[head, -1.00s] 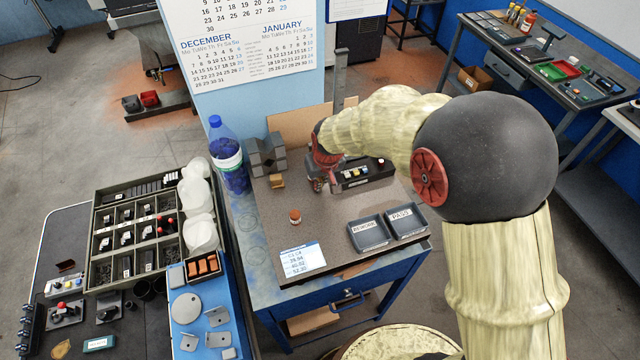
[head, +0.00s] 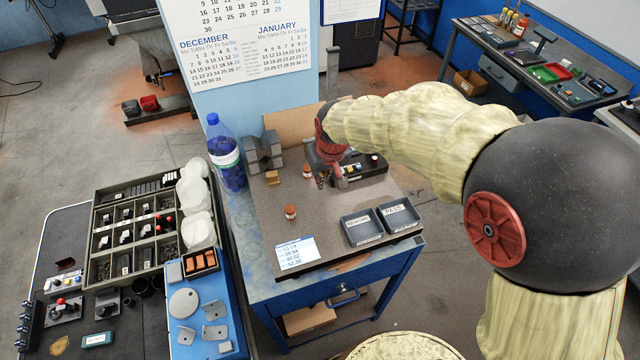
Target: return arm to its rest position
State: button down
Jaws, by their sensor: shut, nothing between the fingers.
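My gripper (head: 331,181) is at the end of my arm, above the brown bench top (head: 332,216) near its middle. It is small in the head view, and its fingers are shut with nothing between them. One small orange-and-white electrode piece (head: 307,172) stands just left of the gripper.
The REWORK tray (head: 361,230) and PASS tray (head: 398,215) sit at the right front. A blue bottle (head: 226,160), grey V-shaped blocks (head: 263,152) and a small wooden block (head: 272,178) stand at the left back. A white card (head: 297,254) lies in front.

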jog(key=s+d+r+m+b, duration=0.1)
jog(key=s+d+b, duration=0.3)
jog(key=s, duration=0.4)
jog(key=s+d+r+m+t+b, duration=0.1)
jog(key=s+d+b, duration=0.3)
jog(key=s+d, duration=0.2)
jog(key=s+d+r+m+t+h+b, duration=0.1)
jog(key=s+d+b, duration=0.3)
jog(key=s, duration=0.7)
jog(key=shift+d+r+m, duration=0.3)
jog(key=shift+d+r, duration=0.1)
jog(key=shift+d, duration=0.05)
